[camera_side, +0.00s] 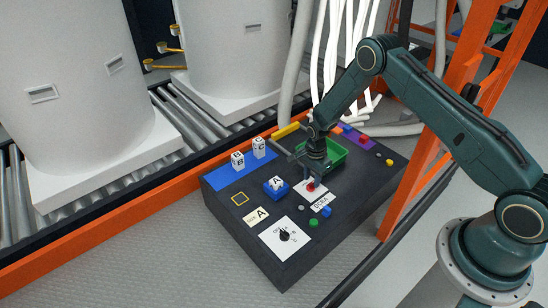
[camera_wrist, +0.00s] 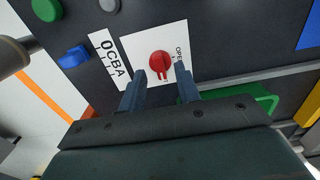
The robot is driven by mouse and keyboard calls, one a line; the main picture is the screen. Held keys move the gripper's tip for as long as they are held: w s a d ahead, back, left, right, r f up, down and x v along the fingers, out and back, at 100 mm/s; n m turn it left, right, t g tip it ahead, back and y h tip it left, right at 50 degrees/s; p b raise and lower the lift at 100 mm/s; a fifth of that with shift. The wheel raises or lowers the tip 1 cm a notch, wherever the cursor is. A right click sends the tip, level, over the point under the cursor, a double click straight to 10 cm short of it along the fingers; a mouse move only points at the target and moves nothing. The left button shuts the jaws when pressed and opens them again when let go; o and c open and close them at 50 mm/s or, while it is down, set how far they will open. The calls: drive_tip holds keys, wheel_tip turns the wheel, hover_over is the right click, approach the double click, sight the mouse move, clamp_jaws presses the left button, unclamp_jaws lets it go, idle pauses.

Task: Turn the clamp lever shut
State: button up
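A red turning lever (camera_wrist: 160,64) sits on a white plate (camera_wrist: 177,38) whose visible lettering reads in part "OPEN"; I take it as the clamp lever. Its pointed end faces my gripper. It shows small in the side view (camera_side: 311,187). My gripper (camera_wrist: 160,72) is open. Its two dark fingers stand apart on either side of the lever's end, with gaps visible. The side view also shows my gripper (camera_side: 309,179) just above the plate, partly hiding it. Contact and exact height cannot be told.
A green tray (camera_side: 338,154) lies close behind my gripper. Blocks marked B (camera_side: 237,161), C (camera_side: 259,148) and A (camera_side: 276,184) stand to the left. A yellow bar (camera_side: 286,130) lies behind.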

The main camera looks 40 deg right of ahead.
wheel_tip(320, 180, up, 12)
drive_tip(key=shift+r, duration=0.15)
idle(0.5)
wheel_tip(320, 180, up, 14)
drive_tip(key=r+n+t, duration=0.1)
drive_tip(key=n, duration=0.3)
hover_over(311, 183)
drive_tip(key=s+a, duration=0.2)
drive_tip(key=s, duration=0.1)
drive_tip(key=s+a+r+n+t, duration=0.25)
drive_tip(key=s+r+n, duration=0.25)
drive_tip(key=s+r, duration=0.5)
drive_tip(key=s+a+r+n+t, duration=0.1)
drive_tip(key=s+r+n, duration=0.3)
drive_tip(key=s, duration=0.5)
drive_tip(key=s+a+r+n+t, duration=0.1)
drive_tip(key=s+r+n, duration=0.4)
drive_tip(key=s, duration=0.5)
drive_tip(key=shift+a, duration=0.5)
